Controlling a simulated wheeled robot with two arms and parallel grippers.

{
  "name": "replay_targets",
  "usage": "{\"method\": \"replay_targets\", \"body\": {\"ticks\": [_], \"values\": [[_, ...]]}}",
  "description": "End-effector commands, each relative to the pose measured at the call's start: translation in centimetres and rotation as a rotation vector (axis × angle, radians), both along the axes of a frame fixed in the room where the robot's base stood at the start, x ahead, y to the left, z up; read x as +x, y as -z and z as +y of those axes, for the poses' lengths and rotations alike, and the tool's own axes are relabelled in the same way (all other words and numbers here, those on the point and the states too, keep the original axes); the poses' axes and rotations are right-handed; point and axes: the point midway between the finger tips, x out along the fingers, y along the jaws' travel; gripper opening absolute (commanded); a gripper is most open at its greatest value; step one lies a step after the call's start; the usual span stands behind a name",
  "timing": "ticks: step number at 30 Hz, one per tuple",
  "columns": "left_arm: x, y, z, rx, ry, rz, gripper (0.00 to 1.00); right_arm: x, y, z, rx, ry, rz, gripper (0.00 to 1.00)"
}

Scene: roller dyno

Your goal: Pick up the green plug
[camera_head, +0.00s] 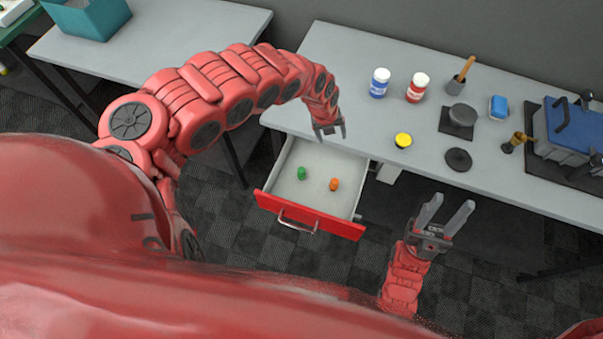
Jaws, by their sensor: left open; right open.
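The green plug (302,173) is a small green piece standing in the open drawer (276,193), left of an orange plug (334,184). The drawer has a red front with a metal handle and a pale inside. My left gripper (331,136) points down above the drawer's back edge, near the table's front edge. It is open and empty, behind and to the right of the green plug. My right gripper (454,207) is open and empty, in front of the table and right of the drawer.
On the grey table (358,73) stand a blue-labelled jar (379,84), a red-labelled jar (417,88), a yellow-topped piece (403,140), a dark round disc (458,159) and a blue machine (566,128). Another table (160,45) with a teal bin (88,17) is at the left.

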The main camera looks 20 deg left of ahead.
Motion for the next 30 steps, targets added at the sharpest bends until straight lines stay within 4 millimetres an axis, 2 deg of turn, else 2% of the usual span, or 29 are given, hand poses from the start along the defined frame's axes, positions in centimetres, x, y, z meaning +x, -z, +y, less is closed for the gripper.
{"method": "replay_targets", "body": {"ticks": [1, 3, 6, 8, 15, 18, 19, 24, 30], "values": [[-2.0, 0.4, 2.9, 0.071, 0.048, 0.055, 0.74, 0.0, 0.0, 0.0, 0.0, 0.0, 0.0, 0.47], [-4.1, 0.6, 5.5, 0.137, 0.106, 0.115, 0.74, 0.0, 0.0, 0.0, 0.0, 0.0, 0.0, 0.47], [-5.9, 1.0, 7.4, 0.179, 0.146, 0.17, 0.74, 0.0, 0.3, 0.0, 0.0, 0.0, 0.0, 0.47], [-6.3, 1.7, 7.7, 0.188, 0.156, 0.18, 0.74, 0.0, 0.9, 0.0, 0.0, 0.0, 0.0, 0.47], [-6.3, 7.3, 7.5, 0.182, 0.156, 0.177, 0.74, 0.0, 5.4, 0.0, 0.0, 0.0, 0.0, 0.47], [-6.3, 9.3, 7.4, 0.184, 0.158, 0.177, 0.74, 0.0, 6.3, 0.0, 0.0, 0.0, 0.0, 0.47], [-6.2, 9.3, 7.4, 0.183, 0.157, 0.179, 0.74, 0.0, 5.9, 0.0, 0.0, 0.0, 0.001, 0.47], [-6.1, 11.6, 7.3, 0.182, 0.157, 0.175, 0.74, 0.0, 6.1, 0.0, 0.0, 0.0, 0.0, 0.47], [-6.1, 12.9, 7.5, 0.185, 0.157, 0.173, 0.74, 0.0, 6.2, 0.0, 0.0, 0.0, 0.0, 0.47]]}}
